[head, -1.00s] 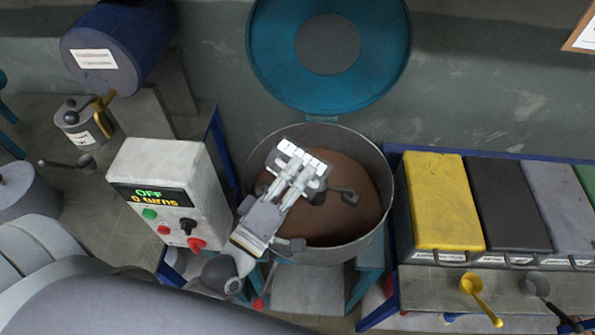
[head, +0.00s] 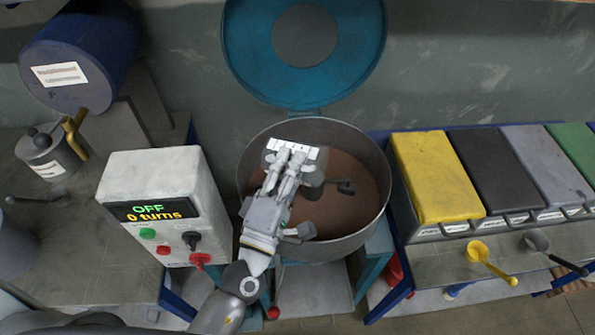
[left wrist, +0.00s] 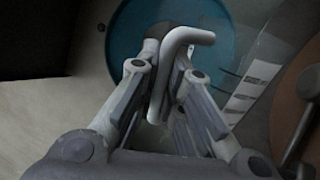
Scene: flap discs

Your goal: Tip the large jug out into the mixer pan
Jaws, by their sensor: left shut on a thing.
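The mixer pan (head: 368,160) is a round grey drum holding brown material, with a dark mixing arm (head: 345,187) inside. Its teal lid (head: 243,52) stands open behind it. My left gripper (head: 291,165) is above the left part of the pan, shut on the large jug's handle. In the left wrist view the light grey handle (left wrist: 190,38) lies between the fingers. The jug (left wrist: 245,92) shows there as a pale wall with dark scale marks; in the head view a marked white strip of it (head: 303,150) shows beyond the fingers. The jug's contents and exact tilt cannot be told. My right gripper is out of view.
A control box (head: 152,178) reading OFF and 0 turns stands close left of the pan. Coloured-lidded bins (head: 437,180) stand on a rack to the right, with scoops (head: 490,262) in front. A blue drum (head: 85,70) is at the back left.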

